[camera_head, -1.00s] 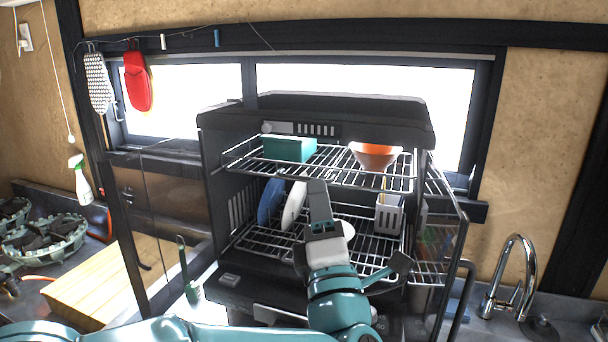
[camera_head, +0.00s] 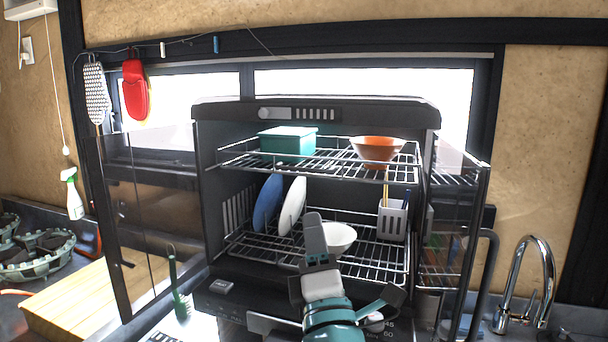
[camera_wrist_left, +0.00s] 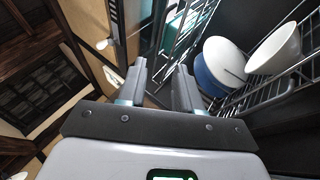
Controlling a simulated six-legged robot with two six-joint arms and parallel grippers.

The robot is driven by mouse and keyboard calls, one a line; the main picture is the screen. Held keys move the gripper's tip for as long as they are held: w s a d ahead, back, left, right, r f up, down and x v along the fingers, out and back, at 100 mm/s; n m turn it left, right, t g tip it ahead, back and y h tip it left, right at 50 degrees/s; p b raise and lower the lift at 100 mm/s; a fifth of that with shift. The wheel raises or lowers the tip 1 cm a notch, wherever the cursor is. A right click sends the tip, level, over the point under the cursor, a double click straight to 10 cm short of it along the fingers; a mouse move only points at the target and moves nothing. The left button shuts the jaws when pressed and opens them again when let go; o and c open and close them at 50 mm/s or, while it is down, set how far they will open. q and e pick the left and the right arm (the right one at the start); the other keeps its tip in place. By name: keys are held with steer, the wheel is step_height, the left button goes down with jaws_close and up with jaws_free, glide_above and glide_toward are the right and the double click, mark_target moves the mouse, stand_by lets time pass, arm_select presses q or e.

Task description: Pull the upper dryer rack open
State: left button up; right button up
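The upper dryer rack (camera_head: 300,171) is a wire shelf in the black dish dryer (camera_head: 310,113). It holds a teal box (camera_head: 287,141) and an orange-and-white bowl (camera_head: 377,150). My left gripper (camera_head: 314,232) is in front of the dryer, below the upper rack's front rail and apart from it in the picture. In the left wrist view, its two fingers (camera_wrist_left: 160,82) stand apart with nothing between them. Rack wires (camera_wrist_left: 187,32) show beyond the fingertips. My right gripper is not in view.
The lower rack (camera_head: 365,262) holds a blue plate (camera_head: 266,204), a white plate (camera_head: 291,206), a white bowl (camera_head: 340,238) and a utensil holder (camera_head: 392,220). Transparent doors stand open at left (camera_head: 150,220) and right (camera_head: 462,235). A faucet (camera_head: 528,285) stands at right.

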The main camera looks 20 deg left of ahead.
mark_target(305, 169)
arm_select(q)
steer(key=p+x, duration=0.5)
steer(key=x, duration=0.9)
steer(key=shift+w+a+r+p, duration=0.1)
steer(key=shift+w+r+p, duration=0.05)
steer(key=shift+w+p, duration=0.2)
jaws_close()
